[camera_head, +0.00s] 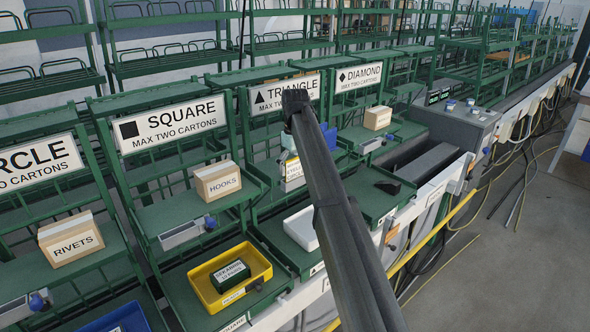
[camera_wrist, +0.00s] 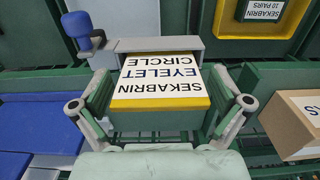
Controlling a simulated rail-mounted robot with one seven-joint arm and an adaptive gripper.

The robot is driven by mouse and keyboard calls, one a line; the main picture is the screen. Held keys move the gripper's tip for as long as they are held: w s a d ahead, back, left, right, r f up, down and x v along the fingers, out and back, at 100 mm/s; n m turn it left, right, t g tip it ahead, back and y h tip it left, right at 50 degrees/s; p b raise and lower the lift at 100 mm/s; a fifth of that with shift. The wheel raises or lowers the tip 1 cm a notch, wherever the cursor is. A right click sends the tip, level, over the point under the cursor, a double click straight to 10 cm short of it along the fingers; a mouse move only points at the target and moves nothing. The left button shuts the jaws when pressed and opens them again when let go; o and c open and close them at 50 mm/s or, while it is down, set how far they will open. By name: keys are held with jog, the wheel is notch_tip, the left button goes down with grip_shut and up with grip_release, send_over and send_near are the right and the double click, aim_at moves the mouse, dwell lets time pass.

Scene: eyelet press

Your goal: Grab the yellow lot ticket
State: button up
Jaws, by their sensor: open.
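The yellow lot ticket (camera_wrist: 160,102) shows between my fingers in the wrist view, a white card with a yellow edge reading SEKABRIN EYELET CIRCLE, upside down here. It lies by a grey holder (camera_wrist: 190,46) with a blue knob. My gripper (camera_wrist: 160,86) is open, one finger on each side of the ticket. Gaps show between fingers and card; whether the tips touch the holder I cannot tell. In the head view the ticket (camera_head: 293,172) sits below the TRIANGLE sign, partly behind my arm, and my gripper is mostly hidden.
The HOOKS carton (camera_head: 218,182) stands left of the ticket, close to my right-hand finger in the wrist view. A yellow tray (camera_head: 262,263) holds a green box. A white tray (camera_head: 300,229) lies in front. A blue bin (camera_head: 329,136) shows right of my arm. Green rack posts stand around.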

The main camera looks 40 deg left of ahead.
jog(key=c, duration=0.8)
jog(key=shift+r, duration=0.1)
